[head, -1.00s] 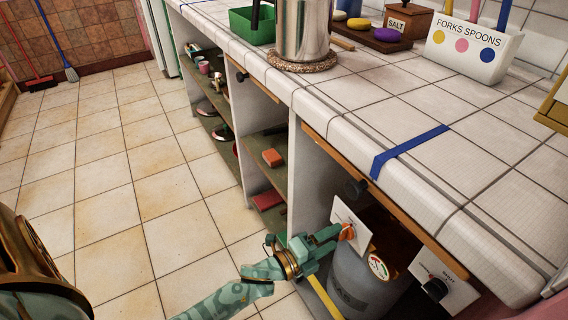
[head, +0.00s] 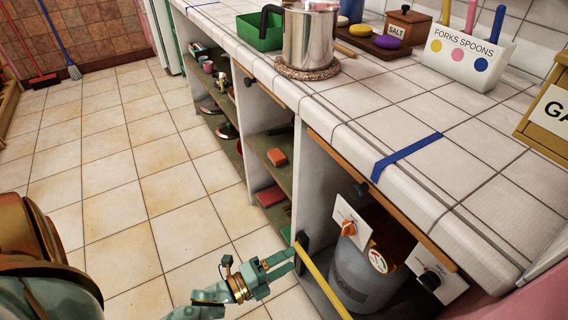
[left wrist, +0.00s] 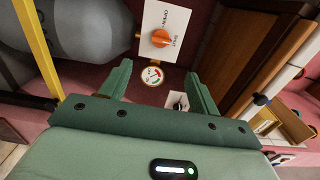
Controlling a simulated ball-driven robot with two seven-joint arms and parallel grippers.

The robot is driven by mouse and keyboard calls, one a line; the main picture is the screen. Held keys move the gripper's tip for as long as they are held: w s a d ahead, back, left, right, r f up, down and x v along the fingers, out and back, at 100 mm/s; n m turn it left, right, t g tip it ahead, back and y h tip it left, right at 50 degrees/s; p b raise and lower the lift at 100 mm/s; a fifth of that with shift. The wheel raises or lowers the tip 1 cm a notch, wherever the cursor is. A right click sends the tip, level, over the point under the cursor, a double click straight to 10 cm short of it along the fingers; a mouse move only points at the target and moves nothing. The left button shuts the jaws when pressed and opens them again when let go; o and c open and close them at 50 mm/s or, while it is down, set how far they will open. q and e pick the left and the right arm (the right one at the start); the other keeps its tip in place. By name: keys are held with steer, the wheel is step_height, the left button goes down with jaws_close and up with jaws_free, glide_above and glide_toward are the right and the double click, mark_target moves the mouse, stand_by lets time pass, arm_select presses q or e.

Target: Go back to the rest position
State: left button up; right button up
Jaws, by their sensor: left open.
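My left gripper (head: 285,262) is low in front of the open shelf in the head view, left of the white plate with the orange knob (head: 348,229). Its two fingers (left wrist: 158,88) stand apart in the left wrist view, with nothing between them. The orange knob also shows ahead of the fingers in the left wrist view (left wrist: 161,38), clear of them. A grey gas cylinder (head: 360,275) stands under the counter beside the gripper. My right gripper does not show.
A yellow bar (head: 322,284) runs close beside the gripper. A second white plate with a black knob (head: 430,280) is to the right. The tiled counter (head: 400,100) holds a steel pot (head: 309,38). The tiled floor (head: 120,200) at left is clear.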

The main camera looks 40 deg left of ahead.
arm_select(q)
steer(key=s+a+f+n+g+y+p, duration=0.15)
steer(key=s+f+n+g+p, duration=0.25)
steer(key=s+n+p, duration=0.4)
steer(key=s+f+n+g+y+p, duration=0.3)
steer(key=s+f+p, duration=0.15)
steer(key=s, duration=0.45)
steer(key=s+f+n+g+y+p, duration=0.1)
steer(key=s+n+g+p, duration=0.6)
steer(key=s, duration=2.3)
steer(key=f+g+p, duration=0.1)
steer(key=g, duration=0.2)
steer(key=shift+n+y, duration=0.3)
steer(key=shift+y, duration=0.05)
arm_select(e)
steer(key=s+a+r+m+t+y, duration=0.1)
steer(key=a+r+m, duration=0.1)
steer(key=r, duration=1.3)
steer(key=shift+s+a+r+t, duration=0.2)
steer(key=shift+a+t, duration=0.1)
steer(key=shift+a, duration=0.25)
arm_select(q)
steer(key=shift+d, duration=0.1)
